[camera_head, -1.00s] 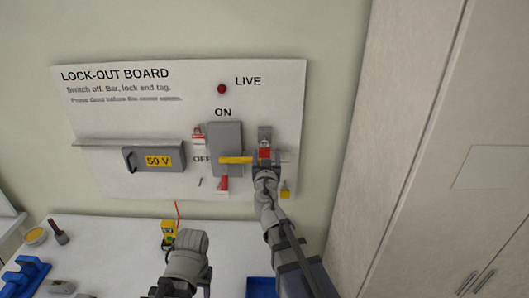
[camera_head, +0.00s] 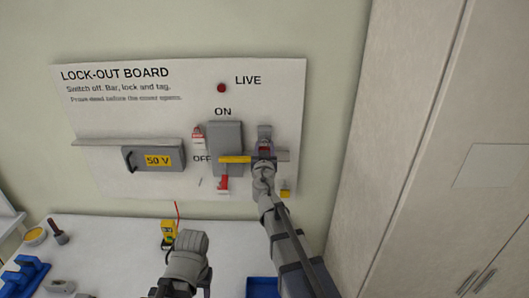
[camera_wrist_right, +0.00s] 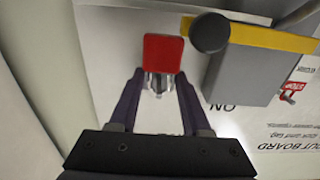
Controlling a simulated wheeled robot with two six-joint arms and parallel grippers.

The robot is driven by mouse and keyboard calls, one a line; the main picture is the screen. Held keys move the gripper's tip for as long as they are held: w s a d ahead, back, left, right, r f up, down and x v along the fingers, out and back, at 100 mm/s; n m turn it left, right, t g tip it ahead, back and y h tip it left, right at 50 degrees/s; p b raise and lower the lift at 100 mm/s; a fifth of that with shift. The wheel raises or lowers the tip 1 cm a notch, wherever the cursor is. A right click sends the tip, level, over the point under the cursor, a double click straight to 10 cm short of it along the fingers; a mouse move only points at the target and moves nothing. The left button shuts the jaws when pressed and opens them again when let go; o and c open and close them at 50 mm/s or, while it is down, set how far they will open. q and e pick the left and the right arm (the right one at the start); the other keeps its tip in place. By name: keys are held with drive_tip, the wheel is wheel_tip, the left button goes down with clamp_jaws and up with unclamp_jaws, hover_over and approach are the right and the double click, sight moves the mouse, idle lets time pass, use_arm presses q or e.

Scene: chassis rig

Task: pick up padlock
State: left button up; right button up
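A red padlock-like block (camera_wrist_right: 163,54) shows in the right wrist view against the board, with a metal shackle-like part below it. Only a small red patch of it (camera_head: 265,148) shows in the head view, at the right of the board. My right gripper (camera_wrist_right: 157,78) is open, its two fingers spread on either side of the metal part. Contact is not clear. In the head view my right gripper (camera_head: 263,160) hides most of the red block. My left gripper (camera_head: 188,250) is low in the head view, over the table; its fingers cannot be made out clearly.
The lock-out board (camera_head: 100,118) carries a grey switch box (camera_head: 226,136) with a yellow bar (camera_head: 234,160) close left of my right gripper. A red item (camera_head: 223,183) hangs below. A yellow meter (camera_head: 168,230) stands by my left gripper. A cabinet (camera_head: 430,150) fills the right.

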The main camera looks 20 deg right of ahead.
clamp_jaws()
drive_tip(key=shift+r, duration=0.1)
idle(0.4)
